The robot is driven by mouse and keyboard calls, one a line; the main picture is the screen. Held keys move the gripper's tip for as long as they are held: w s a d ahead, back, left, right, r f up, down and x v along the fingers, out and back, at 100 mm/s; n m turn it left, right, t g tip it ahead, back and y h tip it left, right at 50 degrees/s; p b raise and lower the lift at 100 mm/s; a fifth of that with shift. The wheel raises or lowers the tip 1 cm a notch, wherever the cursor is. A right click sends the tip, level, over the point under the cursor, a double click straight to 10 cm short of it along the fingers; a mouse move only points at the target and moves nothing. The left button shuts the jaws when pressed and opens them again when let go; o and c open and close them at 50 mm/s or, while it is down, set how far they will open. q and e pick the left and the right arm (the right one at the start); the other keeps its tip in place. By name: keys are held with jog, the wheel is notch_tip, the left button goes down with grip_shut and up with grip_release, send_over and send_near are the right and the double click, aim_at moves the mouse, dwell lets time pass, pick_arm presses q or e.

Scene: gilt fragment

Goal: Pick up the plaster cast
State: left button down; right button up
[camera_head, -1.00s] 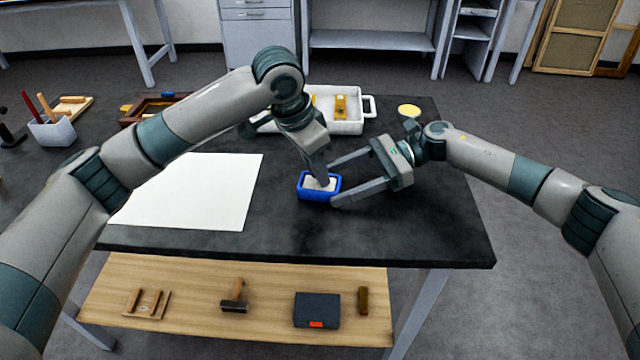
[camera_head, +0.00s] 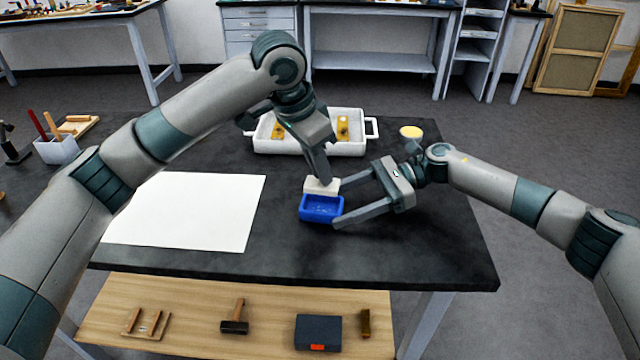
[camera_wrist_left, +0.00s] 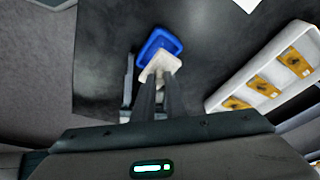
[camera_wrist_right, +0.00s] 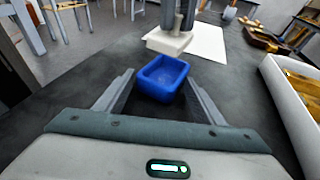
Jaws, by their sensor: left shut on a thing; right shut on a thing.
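The plaster cast (camera_head: 322,187) is a small off-white block. My left gripper (camera_head: 324,178) is shut on it and holds it just above the blue mould (camera_head: 321,208). In the left wrist view the cast (camera_wrist_left: 160,66) sits at the fingertips, with the mould (camera_wrist_left: 158,43) beyond it. In the right wrist view the cast (camera_wrist_right: 168,41) hangs over the far side of the mould (camera_wrist_right: 163,78), whose inside looks empty. My right gripper (camera_head: 338,203) is shut on the mould, one finger on each side, and the mould stands upright on the dark table.
A white sheet (camera_head: 190,212) lies left of the mould. A white tray (camera_head: 365,147) with gilt pieces stands behind my left gripper. A round yellow-topped pot (camera_head: 411,132) is at the back right. The table's front strip is clear.

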pick_arm(q)
jog(key=shift+r, duration=2.05)
pick_arm(e)
jog(key=o, duration=0.9)
jog(key=v, duration=1.2)
jog(key=shift+w, duration=0.1)
